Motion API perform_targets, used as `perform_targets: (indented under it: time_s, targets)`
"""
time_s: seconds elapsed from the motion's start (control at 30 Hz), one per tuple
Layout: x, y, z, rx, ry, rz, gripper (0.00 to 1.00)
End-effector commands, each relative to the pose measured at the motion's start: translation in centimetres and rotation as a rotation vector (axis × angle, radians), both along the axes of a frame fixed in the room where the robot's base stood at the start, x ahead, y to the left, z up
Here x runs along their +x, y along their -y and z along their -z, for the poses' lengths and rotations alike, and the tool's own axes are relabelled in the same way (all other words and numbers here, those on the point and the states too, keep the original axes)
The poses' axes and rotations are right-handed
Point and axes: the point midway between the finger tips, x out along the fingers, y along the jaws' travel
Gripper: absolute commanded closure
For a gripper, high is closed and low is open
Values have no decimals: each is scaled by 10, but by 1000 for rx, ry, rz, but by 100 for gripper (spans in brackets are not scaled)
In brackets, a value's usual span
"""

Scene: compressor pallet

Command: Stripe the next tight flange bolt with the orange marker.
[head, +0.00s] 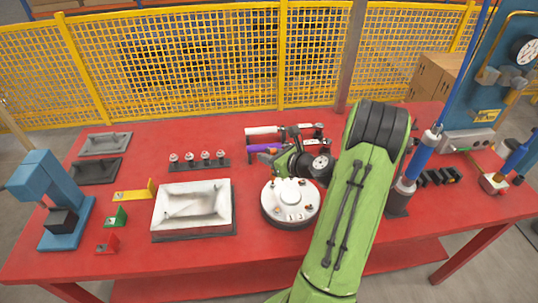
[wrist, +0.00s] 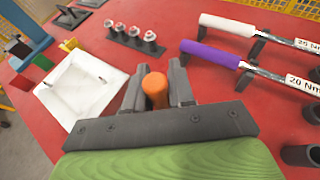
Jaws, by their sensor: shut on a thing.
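My gripper (wrist: 157,76) is shut on the orange marker (wrist: 154,92), which shows between the two dark fingers in the wrist view. In the head view my gripper (head: 277,163) is just above the far side of the round flange (head: 290,212), a pale disc on a dark base. Several small bolts sit on the flange top; any stripes on them are too small to make out. The wrist view does not show the flange, and the marker's tip is hidden there. I cannot tell whether the tip touches anything.
A white tray (head: 158,220) stands left of the flange. Behind it is a dark rack (head: 200,166) with several capped pieces. A white-handled torque wrench (head: 262,131) and a purple-handled one (head: 262,147) lie behind my gripper. A blue press (head: 45,180) stands far left.

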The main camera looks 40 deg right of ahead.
Motion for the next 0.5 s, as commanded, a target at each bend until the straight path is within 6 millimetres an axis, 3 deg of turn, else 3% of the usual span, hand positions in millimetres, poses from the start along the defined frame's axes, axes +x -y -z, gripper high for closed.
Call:
perform_targets:
  time_s: [0.5]
  targets:
    - [0,0,4,0,0,0,98]
